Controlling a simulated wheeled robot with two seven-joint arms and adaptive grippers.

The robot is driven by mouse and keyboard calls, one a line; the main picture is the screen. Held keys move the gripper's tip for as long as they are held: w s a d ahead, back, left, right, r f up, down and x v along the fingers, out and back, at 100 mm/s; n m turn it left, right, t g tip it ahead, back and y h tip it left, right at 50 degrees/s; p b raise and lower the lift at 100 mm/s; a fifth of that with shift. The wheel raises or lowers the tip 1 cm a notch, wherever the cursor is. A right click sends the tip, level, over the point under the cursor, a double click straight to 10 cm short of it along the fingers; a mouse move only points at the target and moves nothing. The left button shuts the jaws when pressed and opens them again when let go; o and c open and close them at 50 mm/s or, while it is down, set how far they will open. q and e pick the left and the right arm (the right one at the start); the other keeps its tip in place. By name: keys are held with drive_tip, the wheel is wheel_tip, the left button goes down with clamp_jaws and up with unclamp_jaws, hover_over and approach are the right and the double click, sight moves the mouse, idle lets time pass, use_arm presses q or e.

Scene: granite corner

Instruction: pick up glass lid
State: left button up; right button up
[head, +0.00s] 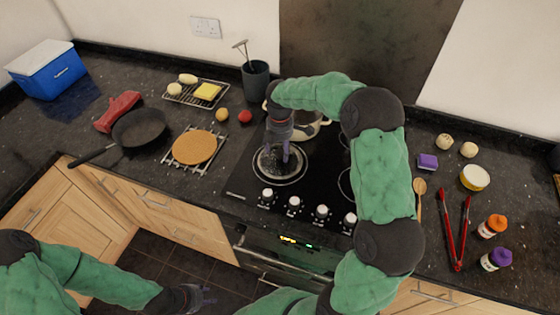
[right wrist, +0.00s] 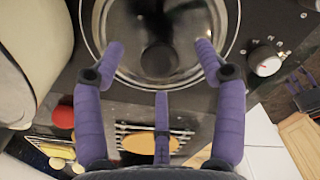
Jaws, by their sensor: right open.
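The glass lid (head: 264,172), a round clear disc with a steel rim, lies on the black hob at its front left. In the right wrist view the lid (right wrist: 183,68) fills the top middle, with a dark round knob (right wrist: 158,59) at its centre. My right gripper (head: 280,157) points down over the lid, open and empty. Its purple fingers (right wrist: 160,62) spread to either side of the knob, apart from it. The gripper partly hides the lid in the head view. My left gripper (head: 197,298) is low over the floor, too small to read.
A cream pot (head: 302,132) stands right behind the lid, partly hidden by my right arm. Hob knobs (head: 294,204) line the front edge. A wooden board on a rack (head: 195,147) and a black pan (head: 139,127) lie left. Red tongs (head: 467,228) and jars (head: 497,259) are right.

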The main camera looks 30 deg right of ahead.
wheel_tip(320, 180, down, 2)
drive_tip(key=shift+f, duration=0.25)
drive_tip(key=shift+c, duration=0.3)
clamp_jaws()
drive_tip(key=shift+r, duration=0.1)
